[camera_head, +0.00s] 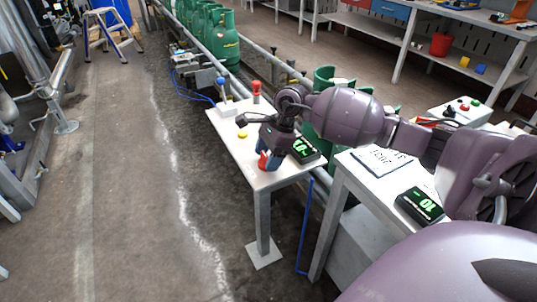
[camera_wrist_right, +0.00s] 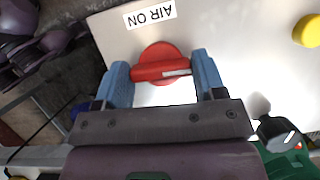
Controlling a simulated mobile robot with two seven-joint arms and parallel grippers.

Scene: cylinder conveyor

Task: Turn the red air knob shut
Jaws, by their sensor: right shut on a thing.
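The red air knob (camera_wrist_right: 160,62) is a round red disc with a raised bar across it, on a pale panel in the right wrist view. A white mark shows near the right end of the bar. The label "AIR ON" (camera_wrist_right: 150,14) is upside down beyond it. My right gripper (camera_wrist_right: 164,76) has its blue fingers at the two ends of the bar and is shut on it. In the head view, the right gripper (camera_head: 269,160) points down at the white table (camera_head: 263,188) and hides most of the knob. My left gripper is not in view.
A yellow button (camera_head: 243,135), a blue-topped lever (camera_head: 220,82), a red-topped post (camera_head: 256,90) and a black green-digit display (camera_head: 304,150) stand close to the gripper. Green cylinders (camera_head: 222,48) line the conveyor behind. A second display (camera_head: 420,205) lies on the nearer table.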

